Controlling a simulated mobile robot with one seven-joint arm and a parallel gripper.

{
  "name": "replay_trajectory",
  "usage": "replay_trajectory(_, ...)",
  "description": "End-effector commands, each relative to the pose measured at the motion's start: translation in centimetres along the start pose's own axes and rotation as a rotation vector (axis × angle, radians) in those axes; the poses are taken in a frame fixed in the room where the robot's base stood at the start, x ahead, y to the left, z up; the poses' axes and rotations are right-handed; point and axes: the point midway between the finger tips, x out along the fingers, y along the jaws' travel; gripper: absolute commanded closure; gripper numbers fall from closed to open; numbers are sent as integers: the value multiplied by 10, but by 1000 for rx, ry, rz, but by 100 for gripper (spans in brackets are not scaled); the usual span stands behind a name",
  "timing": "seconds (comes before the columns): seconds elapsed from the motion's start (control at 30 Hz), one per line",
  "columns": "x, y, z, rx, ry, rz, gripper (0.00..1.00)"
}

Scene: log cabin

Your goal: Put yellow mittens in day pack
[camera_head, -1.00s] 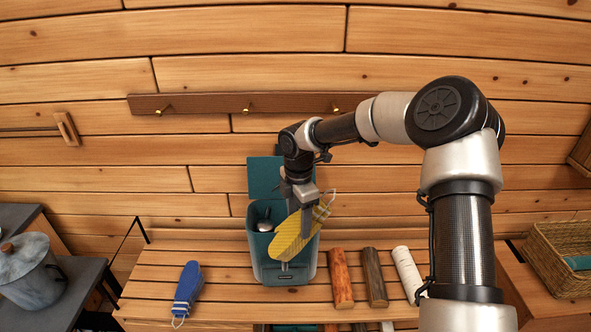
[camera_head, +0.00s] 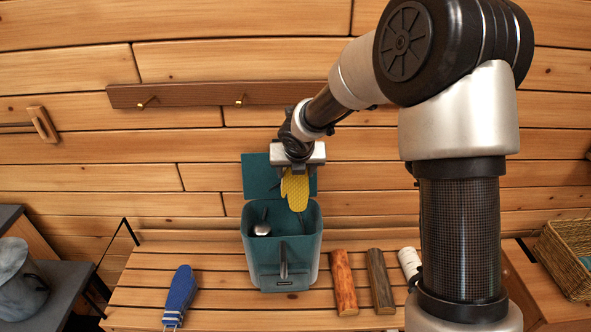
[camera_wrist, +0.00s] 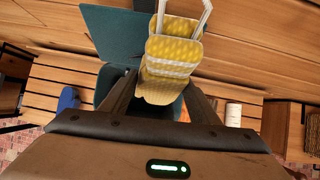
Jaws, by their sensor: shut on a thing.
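The yellow mittens (camera_head: 295,188) hang from my gripper (camera_head: 297,168), above the back of the day pack. The wrist view shows the mittens (camera_wrist: 172,62) between my two fingers, with pale cords at their far end. My gripper (camera_wrist: 165,95) is shut on them. The day pack (camera_head: 284,262) is a teal open-topped box on the slatted bench, with its lid (camera_head: 259,178) raised at the back. Inside it, a dark-handled metal thing (camera_head: 262,228) shows at the left. In the wrist view the teal pack (camera_wrist: 122,48) is partly hidden behind the mittens and fingers.
A blue mitten-like thing (camera_head: 180,292) lies on the bench (camera_head: 215,315) left of the pack. Two logs (camera_head: 343,283) and a white roll (camera_head: 409,263) lie to its right. A grey pot (camera_head: 20,280) stands far left; a wicker basket (camera_head: 568,260) is far right.

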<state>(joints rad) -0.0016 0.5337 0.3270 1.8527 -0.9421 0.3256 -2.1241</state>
Motion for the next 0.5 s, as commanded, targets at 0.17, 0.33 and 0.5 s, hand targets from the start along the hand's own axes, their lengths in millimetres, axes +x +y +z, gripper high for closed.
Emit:
replay_trajectory(0.17,19,0,-12,2,0,0,72)
replay_trajectory(0.33,35,0,-23,3,0,0,72)
replay_trajectory(0.5,51,0,-33,2,0,0,72)
